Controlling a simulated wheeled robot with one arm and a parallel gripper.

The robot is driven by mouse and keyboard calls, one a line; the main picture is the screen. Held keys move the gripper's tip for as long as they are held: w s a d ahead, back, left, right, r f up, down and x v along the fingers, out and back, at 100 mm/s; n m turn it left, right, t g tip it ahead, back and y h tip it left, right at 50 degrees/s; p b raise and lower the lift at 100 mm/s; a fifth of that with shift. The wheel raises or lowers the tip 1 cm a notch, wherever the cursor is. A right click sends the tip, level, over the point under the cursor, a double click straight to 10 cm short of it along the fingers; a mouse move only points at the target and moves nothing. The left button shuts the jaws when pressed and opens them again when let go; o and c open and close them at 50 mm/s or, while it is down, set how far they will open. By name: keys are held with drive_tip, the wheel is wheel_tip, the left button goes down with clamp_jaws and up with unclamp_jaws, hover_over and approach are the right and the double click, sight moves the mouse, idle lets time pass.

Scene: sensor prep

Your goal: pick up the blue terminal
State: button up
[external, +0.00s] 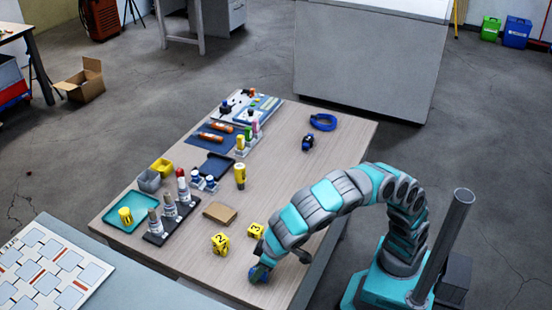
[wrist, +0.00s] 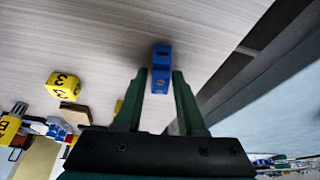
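The blue terminal (wrist: 161,52) is a small blue block on the wooden table. In the wrist view its near end lies between my fingertips, with a narrow gap on each side. In the external view the blue terminal (external: 258,274) shows at the table's front edge, partly hidden by the end of my arm. My gripper (wrist: 160,74) is open around it, with dark green fingers. In the external view my gripper (external: 264,263) is low over the table and its fingers are hard to make out.
Yellow numbered cubes (external: 220,243) and (external: 256,230) stand close to my gripper, with a brown block (external: 220,212) behind. A dark rack (external: 154,239) and a teal tray (external: 108,218) are at the left. A blue ring (external: 323,127) lies far back. The table's right side is mostly clear.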

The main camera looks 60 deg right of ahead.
clamp_jaws()
drive_tip(key=shift+r, duration=0.15)
idle(0.4)
wheel_tip(320, 180, up, 7)
drive_tip(key=shift+r, duration=0.1)
drive_tip(key=shift+r+p, duration=0.65)
drive_tip(key=shift+r, duration=0.65)
